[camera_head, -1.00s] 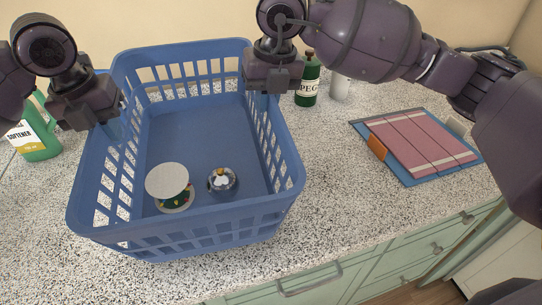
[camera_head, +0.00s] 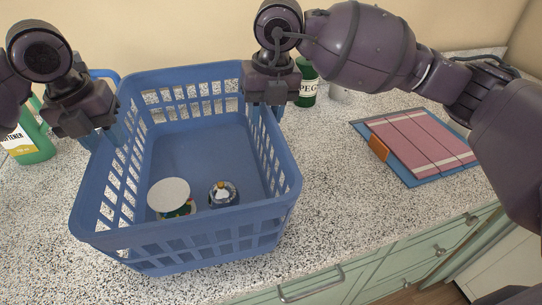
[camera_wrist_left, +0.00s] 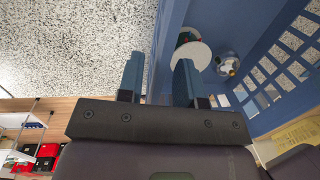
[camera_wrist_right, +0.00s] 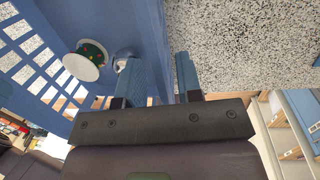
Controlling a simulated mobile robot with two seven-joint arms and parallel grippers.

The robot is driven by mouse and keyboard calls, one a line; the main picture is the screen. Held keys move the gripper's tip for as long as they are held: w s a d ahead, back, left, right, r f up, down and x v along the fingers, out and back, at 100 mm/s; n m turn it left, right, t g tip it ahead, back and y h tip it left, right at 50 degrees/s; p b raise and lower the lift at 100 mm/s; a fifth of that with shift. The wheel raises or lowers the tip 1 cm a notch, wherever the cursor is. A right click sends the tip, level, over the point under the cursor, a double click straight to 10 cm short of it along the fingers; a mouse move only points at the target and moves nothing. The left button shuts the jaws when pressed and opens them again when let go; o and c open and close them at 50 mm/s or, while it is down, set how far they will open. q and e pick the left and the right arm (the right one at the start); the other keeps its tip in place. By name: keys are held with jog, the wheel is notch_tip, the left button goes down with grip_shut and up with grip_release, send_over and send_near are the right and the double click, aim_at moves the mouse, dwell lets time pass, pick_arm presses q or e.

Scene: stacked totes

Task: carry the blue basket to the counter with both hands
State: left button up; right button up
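The blue basket (camera_head: 185,235) stands on the speckled counter, appearing upright. Inside it lie a white round-topped item (camera_head: 168,192) and a small round glass-like item (camera_head: 223,193). My left gripper (camera_head: 103,136) is at the basket's left rim, one finger outside the wall and one inside, with gaps visible in the left wrist view (camera_wrist_left: 160,80). My right gripper (camera_head: 264,108) straddles the right rim the same way; the right wrist view (camera_wrist_right: 162,78) shows its fingers apart with the wall between them. Both look open.
The counter (camera_head: 340,190) is clear right of the basket. A green softener bottle (camera_head: 35,145) stands left, a dark green bottle (camera_head: 307,85) behind right. Drawers (camera_head: 390,265) are below the front edge.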

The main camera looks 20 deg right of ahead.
pick_arm(q)
notch_tip(320, 180, up, 11)
jog(key=a, duration=0.1)
jog(key=shift+s+a, duration=0.15)
jog(key=shift+s, duration=0.25)
pick_arm(e)
notch_tip(320, 180, up, 12)
jog(key=s+d, duration=0.1)
jog(key=shift+d, duration=0.25)
pick_arm(q)
jog(key=shift+f, duration=0.1)
pick_arm(e)
jog(key=shift+f, duration=0.1)
